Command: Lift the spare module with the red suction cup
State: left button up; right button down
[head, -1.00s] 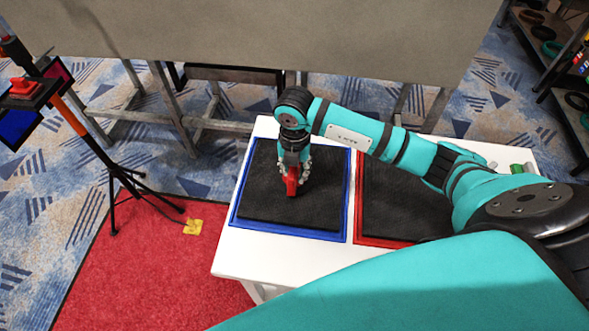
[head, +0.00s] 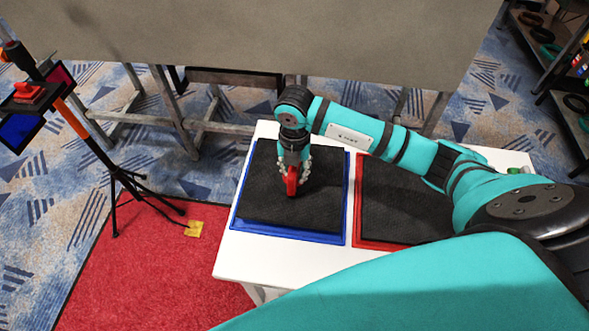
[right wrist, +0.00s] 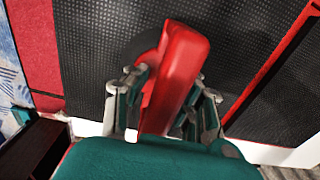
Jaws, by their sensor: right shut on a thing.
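The red suction cup (head: 291,183) stands on the spare module, a black, textured square panel (head: 310,215). My right gripper (head: 293,177) is shut on the cup's red handle from above. In the right wrist view the red handle (right wrist: 180,75) runs between the fingers, with part of a dark round pad beside it. The panel is over the blue-rimmed tray (head: 347,205) and covers its far rim, so it appears raised a little. The gap below it is hidden. My left gripper is not in view.
A red-rimmed tray (head: 358,190) with a black surface lies to the right on the white table (head: 245,268). A tripod stand (head: 118,175) is on the left. A large grey panel (head: 250,35) stands behind the table. Shelves (head: 560,60) are at the far right.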

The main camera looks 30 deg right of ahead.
jog(key=shift+r+p, duration=1.95)
jog(key=shift+r, duration=0.9)
